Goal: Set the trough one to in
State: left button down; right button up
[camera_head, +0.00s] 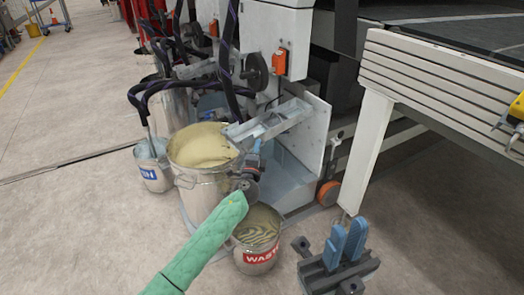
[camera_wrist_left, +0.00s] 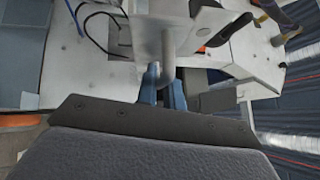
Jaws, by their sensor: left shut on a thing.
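The trough (camera_head: 268,122) is a grey metal tray sticking out from the machine's side, above the buckets, in the head view. My left gripper (camera_head: 253,160) is at its near left end. In the left wrist view its blue fingers (camera_wrist_left: 163,88) are shut on a pale grey rounded part, seemingly the trough's handle (camera_wrist_left: 168,52). The exact contact is partly hidden. My right gripper (camera_head: 347,240) is low at the right, with two blue fingers upright, slightly apart and empty.
A large bucket of cream liquid (camera_head: 192,185) stands below the trough. A small bucket marked WASTE (camera_head: 256,262) is beside my left arm. Another small bucket (camera_head: 150,178) stands at the left. A white machine frame (camera_head: 367,150) stands at the right. Floor is clear at the left.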

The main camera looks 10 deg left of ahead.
pick_arm(q)
jog(key=shift+d, duration=0.1)
jog(key=c, duration=1.5)
grip_release()
jog(key=shift+c, duration=0.2)
jog(key=shift+s+f, duration=0.1)
jog(key=shift+s, duration=0.05)
jog(key=p+v, duration=0.1)
jog(key=v, duration=0.6)
jog(key=shift+s, duration=0.25)
